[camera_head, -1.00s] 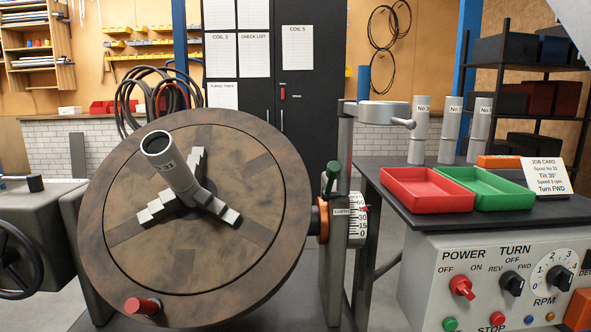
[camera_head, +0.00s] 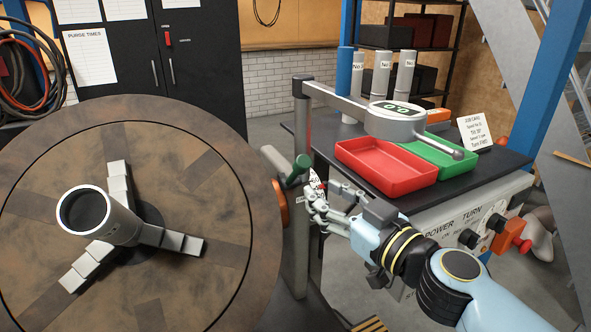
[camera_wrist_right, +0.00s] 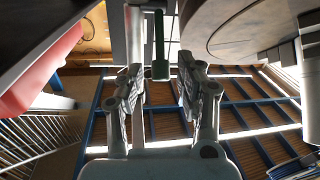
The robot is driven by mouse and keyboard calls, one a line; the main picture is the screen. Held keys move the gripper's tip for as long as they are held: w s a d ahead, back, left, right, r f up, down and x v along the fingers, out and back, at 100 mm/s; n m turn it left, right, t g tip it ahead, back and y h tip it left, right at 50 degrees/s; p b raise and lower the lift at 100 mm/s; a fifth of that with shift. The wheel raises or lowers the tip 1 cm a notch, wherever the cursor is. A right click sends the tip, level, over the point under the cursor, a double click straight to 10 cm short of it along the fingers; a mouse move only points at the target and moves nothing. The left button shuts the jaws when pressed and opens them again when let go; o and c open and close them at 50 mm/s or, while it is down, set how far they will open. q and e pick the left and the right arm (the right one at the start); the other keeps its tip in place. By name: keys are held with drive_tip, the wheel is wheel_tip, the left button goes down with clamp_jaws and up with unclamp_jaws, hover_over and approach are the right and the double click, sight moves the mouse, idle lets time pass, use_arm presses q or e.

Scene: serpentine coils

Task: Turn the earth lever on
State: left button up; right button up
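The earth lever has a green handle (camera_head: 302,166) and stands just right of the big round faceplate (camera_head: 258,130). My right gripper (camera_head: 316,203) is just below and right of the handle. In the right wrist view the gripper (camera_wrist_right: 160,76) has its two fingers spread, with the green handle (camera_wrist_right: 159,48) showing in line with the gap between the tips. I cannot tell whether the fingers touch it. My left gripper is not in view.
A red tray (camera_head: 387,168) and a green tray (camera_head: 455,167) sit on the dark bench to the right, under a grey arm with a round gauge (camera_head: 398,109). The control panel (camera_head: 462,225) is below, partly behind my right arm. A grey spool (camera_head: 88,214) stands on the faceplate.

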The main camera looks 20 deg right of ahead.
sight(295, 174)
drive_tip(key=w, duration=0.3)
drive_tip(key=w+a+p, duration=0.1)
drive_tip(key=w, duration=0.2)
drive_tip(key=w+p, duration=0.1)
drive_tip(key=w, duration=0.2)
drive_tip(key=shift+w+a, duration=0.15)
drive_tip(key=shift+a, duration=0.2)
clamp_jaws()
